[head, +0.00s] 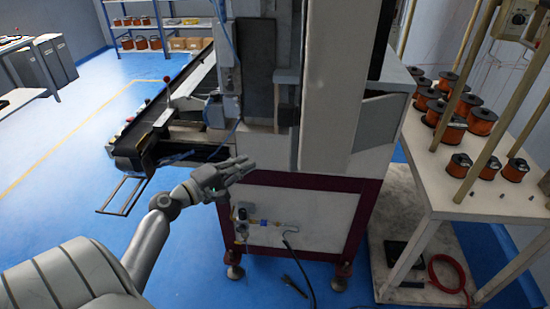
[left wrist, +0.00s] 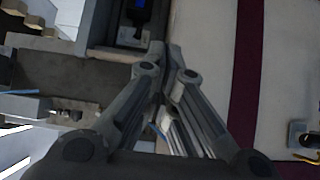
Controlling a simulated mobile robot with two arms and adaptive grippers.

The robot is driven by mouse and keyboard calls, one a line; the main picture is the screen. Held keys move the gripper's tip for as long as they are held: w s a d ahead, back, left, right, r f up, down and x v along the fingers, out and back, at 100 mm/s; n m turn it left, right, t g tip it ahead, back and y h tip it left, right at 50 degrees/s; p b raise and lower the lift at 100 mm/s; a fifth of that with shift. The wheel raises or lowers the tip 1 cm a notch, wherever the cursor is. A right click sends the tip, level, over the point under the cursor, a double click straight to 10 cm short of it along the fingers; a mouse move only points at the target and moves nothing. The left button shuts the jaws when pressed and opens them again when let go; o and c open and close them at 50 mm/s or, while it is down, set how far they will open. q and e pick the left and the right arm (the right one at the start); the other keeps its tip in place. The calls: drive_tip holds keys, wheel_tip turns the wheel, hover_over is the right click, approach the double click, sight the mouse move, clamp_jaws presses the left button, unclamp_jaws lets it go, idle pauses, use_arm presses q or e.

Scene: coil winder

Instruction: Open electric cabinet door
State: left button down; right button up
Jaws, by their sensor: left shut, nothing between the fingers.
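The winding machine's tall pale grey panel (head: 335,85) rises at the upper middle of the head view, beside a narrow dark panel (head: 260,75). I cannot tell which panel is the electric cabinet door; no handle is clear. Below is a cream lower panel (head: 300,212) in a maroon frame, also seen at the right of the left wrist view (left wrist: 290,60). My left gripper (head: 250,166) is shut and empty, in front of the machine near the frame's upper left corner. Its fingertips (left wrist: 166,50) meet in the left wrist view. My right gripper is out of view.
A conveyor (head: 170,105) runs back on the left, with a wire-like frame (head: 123,194) jutting out. A white table (head: 455,190) with several copper spools stands right. A valve fitting (head: 243,215) and black hose (head: 300,265) are low in front. Blue floor (head: 80,205) is open at left.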

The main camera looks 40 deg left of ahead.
use_arm(q)
drive_tip(key=w+d+r+p, duration=0.15)
drive_tip(key=w+p, duration=0.25)
drive_tip(key=w, duration=0.6)
drive_tip(key=d, duration=0.1)
drive_tip(key=s+d+p, duration=0.1)
drive_tip(key=s+d, duration=0.1)
drive_tip(key=d, duration=0.1)
drive_tip(key=shift+s+f+p, duration=0.2)
drive_tip(key=shift+f+p, duration=0.1)
drive_tip(key=shift+f, duration=0.1)
drive_tip(key=shift+w, duration=0.1)
drive_tip(key=shift+d, duration=0.1)
